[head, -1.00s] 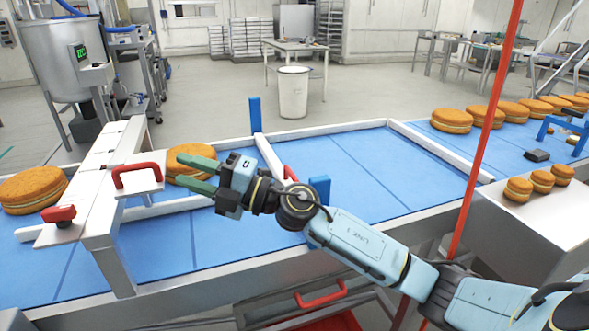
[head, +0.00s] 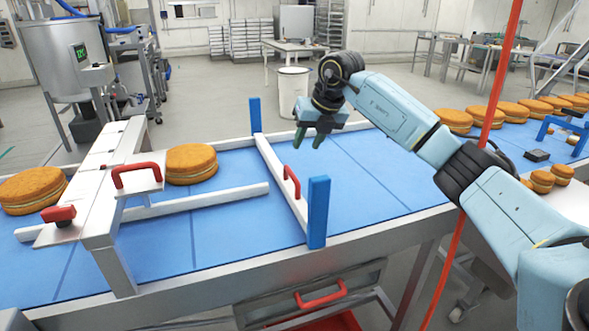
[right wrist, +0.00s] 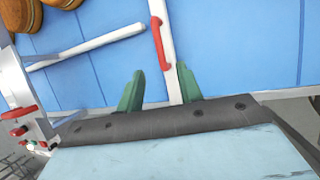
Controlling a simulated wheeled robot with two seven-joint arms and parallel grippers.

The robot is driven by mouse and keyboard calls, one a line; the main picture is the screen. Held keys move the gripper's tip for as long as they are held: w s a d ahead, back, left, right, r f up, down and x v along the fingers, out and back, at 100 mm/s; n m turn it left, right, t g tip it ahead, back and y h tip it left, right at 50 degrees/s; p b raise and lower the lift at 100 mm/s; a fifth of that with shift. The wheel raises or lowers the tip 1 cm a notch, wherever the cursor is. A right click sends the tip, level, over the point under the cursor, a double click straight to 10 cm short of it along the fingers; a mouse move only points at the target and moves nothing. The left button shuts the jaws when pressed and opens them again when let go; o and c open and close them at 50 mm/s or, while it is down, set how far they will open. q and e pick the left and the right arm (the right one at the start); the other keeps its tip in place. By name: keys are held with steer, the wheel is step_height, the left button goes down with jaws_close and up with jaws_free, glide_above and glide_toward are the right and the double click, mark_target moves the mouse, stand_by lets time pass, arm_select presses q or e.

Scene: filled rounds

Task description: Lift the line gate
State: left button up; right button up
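The line gate (head: 272,165) is a white bar lying across the blue conveyor between two blue posts, with a red handle (head: 291,182) on top. My right gripper (head: 309,139) is above the belt near the gate's far part, with its green fingers pointing down. It is open and empty, apart from the handle. In the right wrist view, the gate bar (right wrist: 172,75) runs up between the spread fingers (right wrist: 160,87), and the red handle (right wrist: 157,40) lies beyond the fingertips. My left gripper is not in view.
A filled round (head: 190,163) sits on the belt left of the gate, by a white guide rail (head: 210,201). A metal bridge with a red handle (head: 136,175) stands at left. Near and far blue posts (head: 318,212) rise at the gate's ends. A red pole (head: 487,110) stands at right.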

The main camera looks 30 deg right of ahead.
mark_target(292, 173)
steer(key=x, duration=1.1)
steer(key=shift+b, duration=0.3)
jaws_close()
